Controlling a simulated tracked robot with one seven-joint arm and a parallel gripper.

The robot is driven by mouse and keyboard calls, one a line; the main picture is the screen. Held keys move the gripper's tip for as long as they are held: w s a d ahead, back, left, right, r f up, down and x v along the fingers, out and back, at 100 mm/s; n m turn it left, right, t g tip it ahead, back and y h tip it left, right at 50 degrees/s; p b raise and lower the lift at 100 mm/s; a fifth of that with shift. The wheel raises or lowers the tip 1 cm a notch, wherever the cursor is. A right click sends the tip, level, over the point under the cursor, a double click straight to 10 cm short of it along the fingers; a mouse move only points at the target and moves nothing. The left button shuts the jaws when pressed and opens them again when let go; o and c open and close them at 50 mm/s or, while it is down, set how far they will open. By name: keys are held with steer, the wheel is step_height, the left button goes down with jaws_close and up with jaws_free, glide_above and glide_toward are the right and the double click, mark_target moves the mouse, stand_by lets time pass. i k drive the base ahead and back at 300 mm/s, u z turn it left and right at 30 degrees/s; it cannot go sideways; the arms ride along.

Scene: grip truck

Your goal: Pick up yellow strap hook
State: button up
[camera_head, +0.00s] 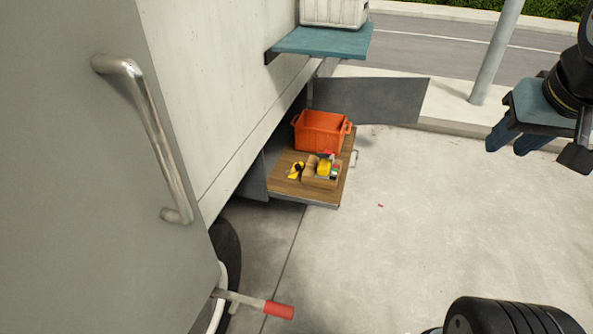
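Small yellow items lie on a wooden pull-out shelf (325,195) low on the truck's side. One is a yellow and black piece (295,170) at the shelf's left. Another yellow piece (324,168) sits in or on a small open box (318,183) with other small items. They are too small to tell which is the strap hook. My gripper (516,141) hangs at the right edge, far from the shelf. Its two blue fingers stand a little apart, with nothing seen between them.
An orange crate (322,134) stands at the back of the shelf. A teal ledge (322,41) holds a white case (334,12) above. A grey panel (370,99) juts out behind. A door handle (150,135) and red-ended lever (278,310) are nearer. The pavement (450,230) right is clear.

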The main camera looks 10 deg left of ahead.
mark_target(299, 166)
steer(key=z, duration=0.2)
steer(key=i, duration=1.35)
steer(key=u, duration=0.75)
steer(key=i, duration=0.8)
steer(key=u, duration=0.65)
steer(key=k, duration=0.65)
steer(key=u, duration=0.25)
steer(key=i, duration=0.75)
steer(key=z, duration=0.1)
